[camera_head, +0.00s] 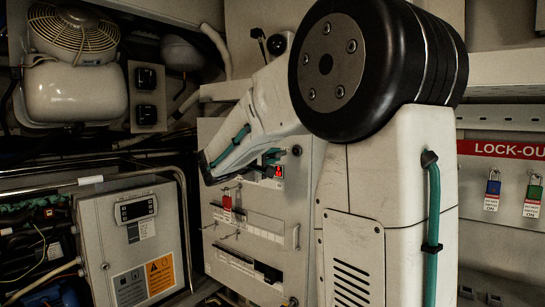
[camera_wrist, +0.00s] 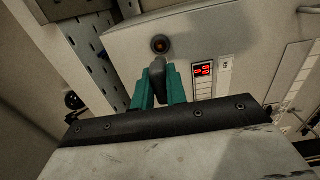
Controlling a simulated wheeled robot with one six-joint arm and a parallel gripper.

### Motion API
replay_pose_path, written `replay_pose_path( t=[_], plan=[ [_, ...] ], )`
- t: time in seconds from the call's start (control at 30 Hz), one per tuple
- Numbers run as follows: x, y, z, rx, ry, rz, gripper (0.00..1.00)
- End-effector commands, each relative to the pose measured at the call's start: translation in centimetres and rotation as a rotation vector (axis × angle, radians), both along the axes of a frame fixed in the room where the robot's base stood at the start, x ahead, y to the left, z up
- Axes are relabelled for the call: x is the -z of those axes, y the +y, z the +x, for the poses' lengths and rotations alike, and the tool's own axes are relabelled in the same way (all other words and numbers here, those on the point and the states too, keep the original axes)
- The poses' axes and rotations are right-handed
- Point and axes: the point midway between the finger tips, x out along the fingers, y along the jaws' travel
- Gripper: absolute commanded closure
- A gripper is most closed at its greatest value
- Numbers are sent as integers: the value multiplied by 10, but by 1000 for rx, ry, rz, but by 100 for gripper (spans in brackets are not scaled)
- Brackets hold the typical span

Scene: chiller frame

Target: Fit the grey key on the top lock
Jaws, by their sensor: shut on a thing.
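My gripper (camera_wrist: 160,88) is shut on the grey key (camera_wrist: 158,72), a dark grey piece pointing up between the green fingertips in the wrist view. Just beyond its tip is the top lock (camera_wrist: 160,44), a round dark fitting with an orange-brown centre on the pale panel. Key and lock look nearly in line, but I cannot tell whether they touch. In the head view my gripper (camera_head: 272,157) is beside the panel's upper right corner, next to the top lock (camera_head: 296,150). The key cannot be made out there.
A red-digit display (camera_wrist: 203,69) is right of the lock, close to the fingers. The cabinet panel (camera_head: 240,250) carries a red padlock (camera_head: 227,200) and projecting hooks below my gripper. A slotted metal rail (camera_wrist: 105,65) stands at left in the wrist view. A lock-out board (camera_head: 505,150) is far right.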

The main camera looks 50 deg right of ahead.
Motion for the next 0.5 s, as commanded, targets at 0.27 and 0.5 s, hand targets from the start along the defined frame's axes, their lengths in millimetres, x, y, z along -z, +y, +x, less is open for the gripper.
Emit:
replay_pose_path(
  t=[0.27,0.5],
  plan=[
    [1,-11,1,1,0,2,100],
    [0,-34,3,2,0,1,100]
  ],
)
